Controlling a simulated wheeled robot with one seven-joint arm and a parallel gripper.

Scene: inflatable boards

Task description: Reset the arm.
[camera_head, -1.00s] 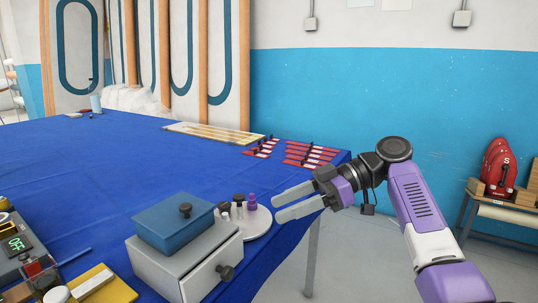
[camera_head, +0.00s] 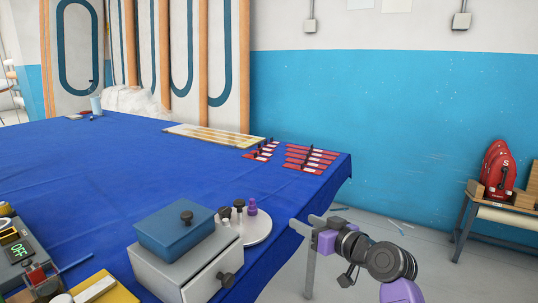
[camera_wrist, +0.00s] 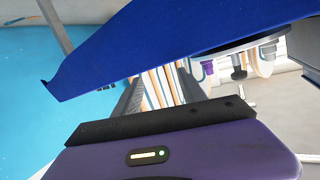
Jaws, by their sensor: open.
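My gripper (camera_head: 300,238) is in the lower right of the head view, beside the right edge of the blue-covered table (camera_head: 110,160). It is open and I see nothing held in it. The purple and black wrist and forearm behind it hang low over the floor. In the wrist view the purple gripper body (camera_wrist: 180,155) fills the bottom, and the table's blue cover (camera_wrist: 150,50) spans the top.
A grey drawer box (camera_head: 180,272) with a blue lidded box (camera_head: 175,230) stands near the table's front right. Beside it is a round white plate (camera_head: 257,230) with small knobbed items. Red strips (camera_head: 310,158) lie at the far right corner. A side table (camera_head: 500,200) stands right.

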